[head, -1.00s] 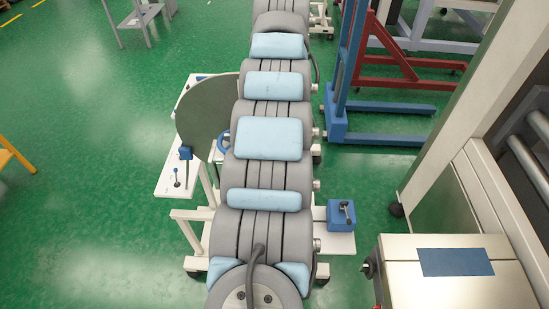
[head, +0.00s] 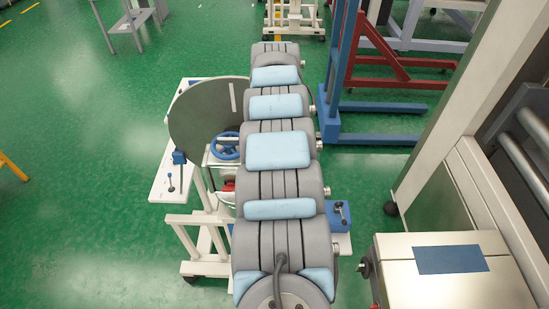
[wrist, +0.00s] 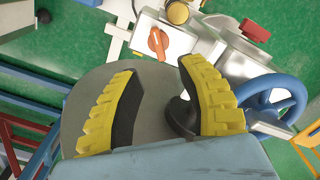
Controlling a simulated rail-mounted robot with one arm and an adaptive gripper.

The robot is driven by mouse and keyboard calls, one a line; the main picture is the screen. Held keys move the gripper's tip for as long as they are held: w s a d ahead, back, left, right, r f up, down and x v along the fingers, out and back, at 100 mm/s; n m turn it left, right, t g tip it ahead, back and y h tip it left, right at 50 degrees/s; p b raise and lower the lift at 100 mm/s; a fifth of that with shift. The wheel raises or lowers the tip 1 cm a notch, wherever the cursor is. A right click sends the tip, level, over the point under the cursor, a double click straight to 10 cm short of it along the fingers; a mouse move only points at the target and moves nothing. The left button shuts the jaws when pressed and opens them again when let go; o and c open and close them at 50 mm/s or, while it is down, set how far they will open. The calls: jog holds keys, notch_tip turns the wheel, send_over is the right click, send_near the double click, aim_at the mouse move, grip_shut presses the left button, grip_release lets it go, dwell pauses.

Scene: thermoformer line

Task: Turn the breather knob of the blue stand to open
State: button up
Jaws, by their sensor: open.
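An orange knob (wrist: 158,42) sits on a white plate in the wrist view, just beyond my fingertips. It looks like a turning knob; I cannot tell whether it belongs to the blue stand. A round brass-coloured part (wrist: 178,12) is above it. My gripper (wrist: 157,69) has yellow ribbed fingers spread apart with nothing between them, and it is not touching the orange knob. In the head view my arm hides the gripper and the knob. A blue block with a small lever (head: 338,214) stands on a white ledge right of my arm.
A large grey disc (head: 190,118) stands left of my arm, beside a blue handwheel (head: 225,146); the handwheel also shows in the wrist view (wrist: 268,97). A red block (wrist: 256,30) is nearby. A blue upright frame (head: 333,110) and a metal cabinet (head: 450,290) are at right.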

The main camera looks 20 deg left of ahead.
jog(key=shift+f+p, duration=0.75)
jog(key=shift+f, duration=3.25)
grip_shut()
